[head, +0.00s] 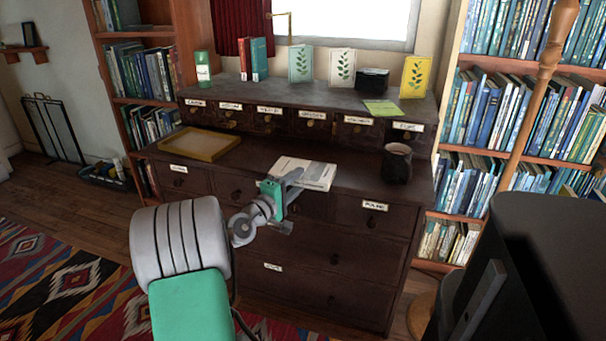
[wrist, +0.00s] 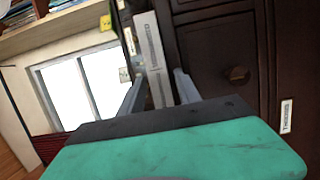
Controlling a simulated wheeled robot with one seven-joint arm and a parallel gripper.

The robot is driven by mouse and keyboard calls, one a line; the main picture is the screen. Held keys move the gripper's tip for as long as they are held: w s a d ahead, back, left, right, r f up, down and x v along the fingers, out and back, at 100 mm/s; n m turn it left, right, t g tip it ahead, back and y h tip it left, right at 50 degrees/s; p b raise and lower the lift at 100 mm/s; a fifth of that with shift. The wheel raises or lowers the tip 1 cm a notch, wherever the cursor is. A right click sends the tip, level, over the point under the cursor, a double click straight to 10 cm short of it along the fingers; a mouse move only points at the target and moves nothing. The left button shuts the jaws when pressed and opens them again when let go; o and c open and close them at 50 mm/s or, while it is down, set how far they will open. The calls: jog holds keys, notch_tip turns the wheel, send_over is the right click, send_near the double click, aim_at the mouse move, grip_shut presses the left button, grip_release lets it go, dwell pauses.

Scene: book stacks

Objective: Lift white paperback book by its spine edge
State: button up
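The white paperback book (head: 314,174) lies flat on the front of the dark wooden cabinet's top, near its front edge. My gripper (head: 291,180) is at the book's left front side. In the wrist view the white book (wrist: 151,55) shows turned on its side, with its printed spine towards me. The two fingers of my gripper (wrist: 160,86) stand apart, one on each side of the spine in that picture. I cannot tell whether either finger touches the book. The book's lower end is partly hidden by my gripper body.
The dark cabinet (head: 340,226) has labelled drawers. A wooden tray (head: 199,145) lies left of the book and a dark mug (head: 397,166) stands right. A raised back shelf holds books, a green note (head: 381,108) and leaf-print cards. The cabinet top between tray and book is clear.

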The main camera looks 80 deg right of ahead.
grip_shut()
dwell(1.1)
